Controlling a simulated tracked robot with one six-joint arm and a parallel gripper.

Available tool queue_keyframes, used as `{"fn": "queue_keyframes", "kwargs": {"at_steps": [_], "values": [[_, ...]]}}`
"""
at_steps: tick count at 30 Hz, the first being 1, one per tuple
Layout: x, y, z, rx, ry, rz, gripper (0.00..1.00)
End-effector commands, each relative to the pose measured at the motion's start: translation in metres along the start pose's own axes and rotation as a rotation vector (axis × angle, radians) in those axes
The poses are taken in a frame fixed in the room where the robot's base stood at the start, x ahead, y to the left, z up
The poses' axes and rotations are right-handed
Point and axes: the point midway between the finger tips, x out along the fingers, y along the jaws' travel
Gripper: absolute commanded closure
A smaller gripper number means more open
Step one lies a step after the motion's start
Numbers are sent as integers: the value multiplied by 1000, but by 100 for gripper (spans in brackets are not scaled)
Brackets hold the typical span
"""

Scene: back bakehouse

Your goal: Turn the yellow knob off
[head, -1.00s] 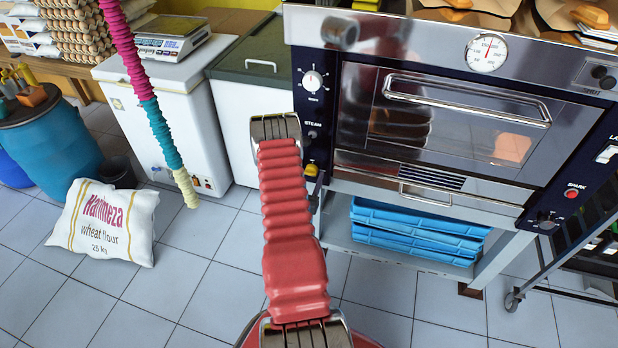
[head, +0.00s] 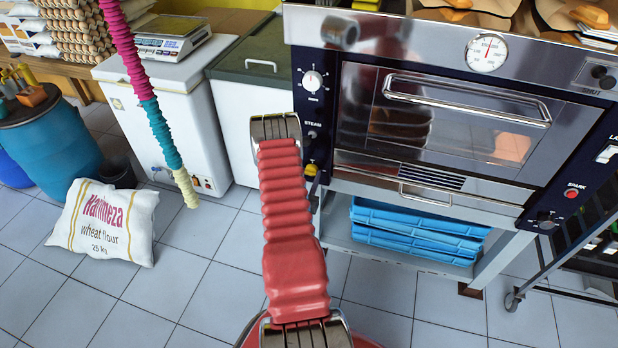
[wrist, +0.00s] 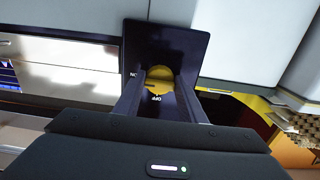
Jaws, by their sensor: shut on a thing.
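The yellow knob (wrist: 160,75) sits on a dark plate (wrist: 182,42) in the wrist view, with "ON" printed to its left and "OFF" below it, both upside down or turned. My gripper (wrist: 159,92) is shut on the knob, one finger on each side. The lower part of the knob narrows towards the "OFF" print; its exact angle is hard to tell. In the head view the knob (head: 311,169) shows as a small yellow spot at the oven's lower left, beside my red arm. My fingers are hidden there.
The steel oven (head: 455,115) stands at the right, with blue trays (head: 420,228) on the shelf below. White chest freezers (head: 165,125) stand left of it. A flour sack (head: 100,222) lies on the tiled floor. A coloured hanging cord (head: 150,110) comes down at the left.

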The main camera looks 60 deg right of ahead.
Motion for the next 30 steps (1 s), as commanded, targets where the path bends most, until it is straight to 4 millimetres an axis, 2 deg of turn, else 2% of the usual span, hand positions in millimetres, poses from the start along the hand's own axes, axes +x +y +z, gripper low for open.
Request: {"fn": "queue_keyframes", "kwargs": {"at_steps": [8,14,30], "values": [[1,0,1,-55,-1,-1,86],[1,1,1,-159,-1,0,86],[2,1,0,-638,-1,-1,86]]}}
